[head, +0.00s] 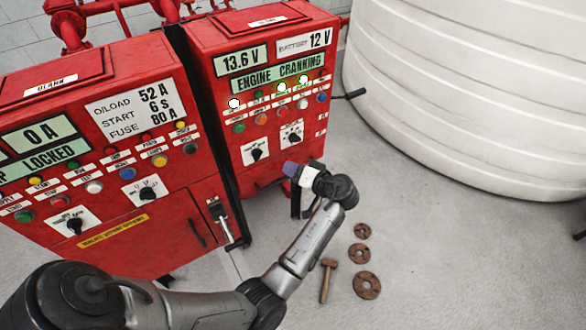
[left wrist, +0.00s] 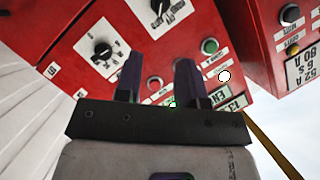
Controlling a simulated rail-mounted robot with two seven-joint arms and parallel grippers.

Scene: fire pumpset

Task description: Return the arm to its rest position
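My left arm reaches in from the lower left of the head view. Its gripper (head: 291,169), with dark purple fingers, is in front of the lower face of the right-hand red engine panel (head: 225,147). In the left wrist view the two fingers of my left gripper (left wrist: 160,72) stand apart with nothing between them. Behind them is the red panel face (left wrist: 75,50) with a rotary switch (left wrist: 103,50) and a green button (left wrist: 210,46). I cannot tell whether a finger touches the panel. My right gripper is not in view.
A second red control cabinet (head: 160,225) stands at the left, its lever handle (head: 228,225) close to my arm. A large white tank (head: 470,90) fills the upper right.

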